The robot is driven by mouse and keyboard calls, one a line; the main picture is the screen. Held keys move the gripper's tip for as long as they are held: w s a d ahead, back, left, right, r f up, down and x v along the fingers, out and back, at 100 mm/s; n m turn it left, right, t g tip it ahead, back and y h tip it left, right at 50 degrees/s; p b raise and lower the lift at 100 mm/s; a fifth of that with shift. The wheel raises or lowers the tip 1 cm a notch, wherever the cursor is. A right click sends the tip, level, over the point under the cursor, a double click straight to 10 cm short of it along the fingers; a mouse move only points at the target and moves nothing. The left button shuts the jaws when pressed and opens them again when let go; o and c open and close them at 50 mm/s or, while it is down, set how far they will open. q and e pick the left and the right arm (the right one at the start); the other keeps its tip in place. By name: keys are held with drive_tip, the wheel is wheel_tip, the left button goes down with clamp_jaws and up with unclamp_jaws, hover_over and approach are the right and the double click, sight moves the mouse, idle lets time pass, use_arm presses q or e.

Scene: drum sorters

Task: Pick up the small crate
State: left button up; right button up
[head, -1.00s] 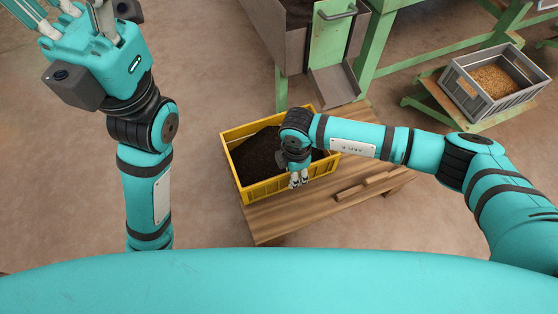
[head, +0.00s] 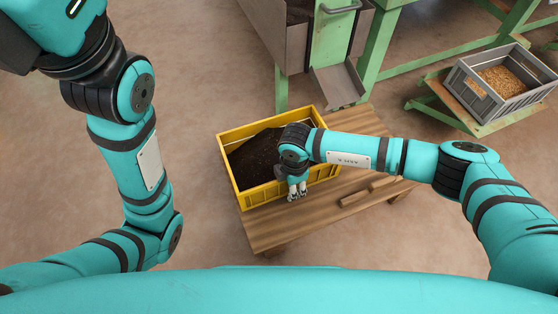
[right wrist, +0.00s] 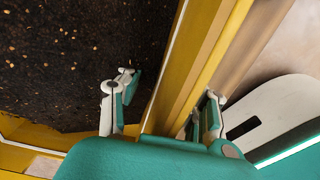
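A yellow crate (head: 236,170) holding dark, soil-like material (head: 255,155) sits upright on a low wooden table (head: 285,228). My right gripper (head: 298,190) is at the crate's near wall, toward its right end. In the right wrist view the crate wall (right wrist: 190,65) runs between the two fingers of this gripper (right wrist: 165,110). One finger is inside over the dark material, the other outside; a gap shows between the inner finger and the wall. Of my left arm, the hand's rear part shows at the top left; its fingers are out of the picture.
A grey crate (head: 478,98) with golden grain stands on a green-legged stand at the right. A green machine with a metal chute (head: 338,85) stands just behind the table. Wooden strips (head: 368,190) lie on the table right of my gripper. Floor left of the table is clear.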

clamp_jaws()
drive_tip(key=shift+r, duration=0.15)
drive_tip(key=shift+w, duration=0.1)
idle(0.3)
